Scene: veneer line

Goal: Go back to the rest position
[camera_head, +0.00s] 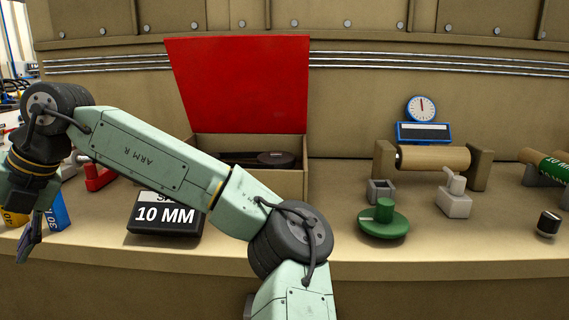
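My arm reaches from the bottom centre up and to the left across the bench. My gripper (30,244) hangs down at the far left, near the bench's front edge. Its dark fingers show side-on, so whether they are open or shut is unclear. No object shows between them. A blue box (57,213) and a yellow item (14,217) stand right beside the gripper, partly hidden by it. I cannot tell if it touches them.
A black "10 MM" box (164,219) lies below my forearm. Behind it stands an open box with a red lid (240,84). Right are a green knobbed disc (384,220), a grey clamp piece (454,199), a roller (433,158) and a blue dial scale (422,131).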

